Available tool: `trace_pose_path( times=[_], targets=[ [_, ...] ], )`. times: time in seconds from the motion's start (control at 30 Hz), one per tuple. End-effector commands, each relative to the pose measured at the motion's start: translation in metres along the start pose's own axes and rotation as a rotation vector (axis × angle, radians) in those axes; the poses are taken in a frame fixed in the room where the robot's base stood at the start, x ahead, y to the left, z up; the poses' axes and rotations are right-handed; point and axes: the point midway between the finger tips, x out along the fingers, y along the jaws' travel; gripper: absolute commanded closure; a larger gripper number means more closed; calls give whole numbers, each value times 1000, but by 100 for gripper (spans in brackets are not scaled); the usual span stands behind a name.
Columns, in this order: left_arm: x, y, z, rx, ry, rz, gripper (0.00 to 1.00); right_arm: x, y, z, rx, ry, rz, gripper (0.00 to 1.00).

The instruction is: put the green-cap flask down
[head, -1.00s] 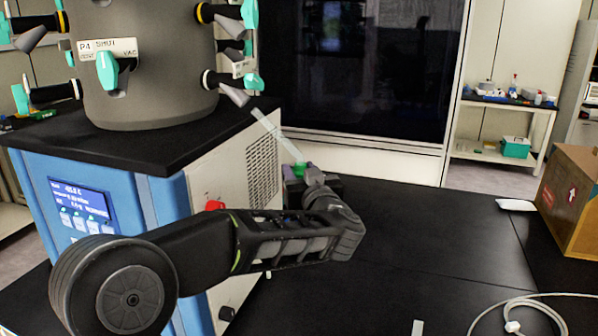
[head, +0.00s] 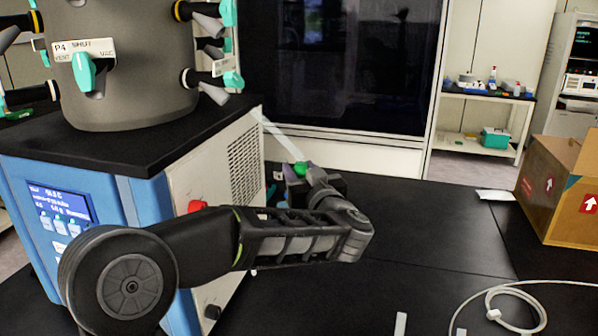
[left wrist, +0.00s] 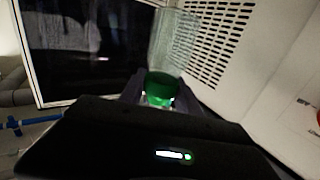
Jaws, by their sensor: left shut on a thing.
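The green-cap flask is held by my left gripper (head: 297,181), which is shut on it near the cap. Its green cap (head: 300,169) shows at the gripper, and its clear glass body (head: 283,138) slants up and left, beside the freeze dryer's vented side panel. In the left wrist view the green cap (left wrist: 160,88) sits between the dark fingers, with the clear glass (left wrist: 175,40) beyond it, in front of the vent grille. The flask appears above the black bench top (head: 440,235); its height is hard to tell. My right gripper is not in view.
The freeze dryer (head: 150,100), with valves around its grey drum, stands at left, close to the flask. A cardboard box (head: 550,195), a white sheet (head: 497,196) and a coiled tube (head: 510,300) lie further right.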

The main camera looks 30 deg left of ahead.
Motion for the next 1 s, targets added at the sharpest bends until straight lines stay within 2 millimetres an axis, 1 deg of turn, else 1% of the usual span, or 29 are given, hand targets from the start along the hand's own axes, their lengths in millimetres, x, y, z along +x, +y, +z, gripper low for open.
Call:
trace_pose_path(
  times=[0.13, 0.27, 0.37, 0.47, 0.5, 0.57, 0.6, 0.63, 0.7, 0.77, 0.8, 0.9, 1.0],
  targets=[
    [1, 3, 5, 1, -1, 10, 100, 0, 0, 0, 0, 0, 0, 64],
    [2, 15, 24, 4, -4, 51, 100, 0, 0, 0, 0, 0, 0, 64],
    [1, 32, 52, 6, -6, 116, 100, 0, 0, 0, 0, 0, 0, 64],
    [-7, 55, 90, 7, -10, 220, 100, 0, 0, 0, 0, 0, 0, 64],
    [-12, 65, 106, 6, -11, 269, 100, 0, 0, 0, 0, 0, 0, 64],
    [-24, 80, 133, 6, -13, 349, 100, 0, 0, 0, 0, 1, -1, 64],
    [-33, 89, 151, 4, -15, 405, 100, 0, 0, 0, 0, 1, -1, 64],
    [-41, 96, 164, 3, -16, 449, 100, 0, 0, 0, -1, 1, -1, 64],
    [-62, 111, 192, 0, -16, 549, 100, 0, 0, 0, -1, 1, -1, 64],
    [-81, 121, 213, -1, -14, 630, 100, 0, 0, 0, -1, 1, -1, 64],
    [-94, 127, 225, -2, -15, 679, 100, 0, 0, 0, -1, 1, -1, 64],
    [-122, 137, 248, -3, -10, 783, 100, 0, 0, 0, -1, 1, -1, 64],
    [-143, 143, 260, -4, -6, 853, 100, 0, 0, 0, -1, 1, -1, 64]
  ],
)
